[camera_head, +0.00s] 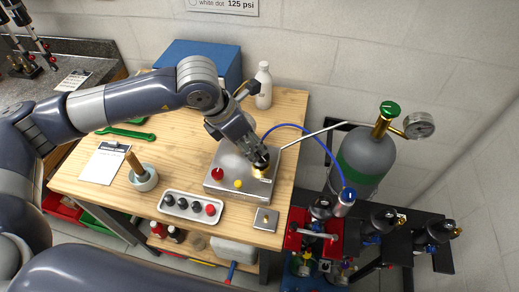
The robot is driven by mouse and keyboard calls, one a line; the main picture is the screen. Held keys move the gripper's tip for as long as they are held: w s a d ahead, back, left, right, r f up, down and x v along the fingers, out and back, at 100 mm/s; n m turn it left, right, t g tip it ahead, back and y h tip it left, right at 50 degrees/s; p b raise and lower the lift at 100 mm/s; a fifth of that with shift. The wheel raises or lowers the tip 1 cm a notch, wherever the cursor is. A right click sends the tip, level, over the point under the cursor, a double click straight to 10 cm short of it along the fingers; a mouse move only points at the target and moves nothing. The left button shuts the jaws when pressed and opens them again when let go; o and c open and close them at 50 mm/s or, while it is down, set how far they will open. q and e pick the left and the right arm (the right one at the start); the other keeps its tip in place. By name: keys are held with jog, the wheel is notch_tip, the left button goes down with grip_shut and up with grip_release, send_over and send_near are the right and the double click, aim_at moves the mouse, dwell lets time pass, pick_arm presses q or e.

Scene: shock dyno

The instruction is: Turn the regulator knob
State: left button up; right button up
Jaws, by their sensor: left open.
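A silver metal box (227,184) sits on the wooden table (185,152). It carries a red knob (217,174), a yellow knob (239,183) and a dark knob on a brass base (261,171) near its right side. My left gripper (260,158) is open and points down at the dark knob, with its fingertips close around or just above it. The gripper hides part of this knob, and I cannot tell whether they touch. A green knob (389,108) tops the gas cylinder (366,157) at the right, beside a round gauge (419,125). My right gripper is not in view.
A tray (177,217) of small knobs and a small metal plate (266,219) lie in front of the box. A white bottle (263,86) and a blue case (182,54) stand behind. A blue hose (303,127) arcs to the right. A clipboard (102,164) lies left.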

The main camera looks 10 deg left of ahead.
aim_at(261, 156)
pick_arm(q)
jog(key=p+x, duration=0.2)
jog(key=x, duration=0.4)
jog(key=shift+w, duration=0.15)
jog(key=shift+x, duration=0.8)
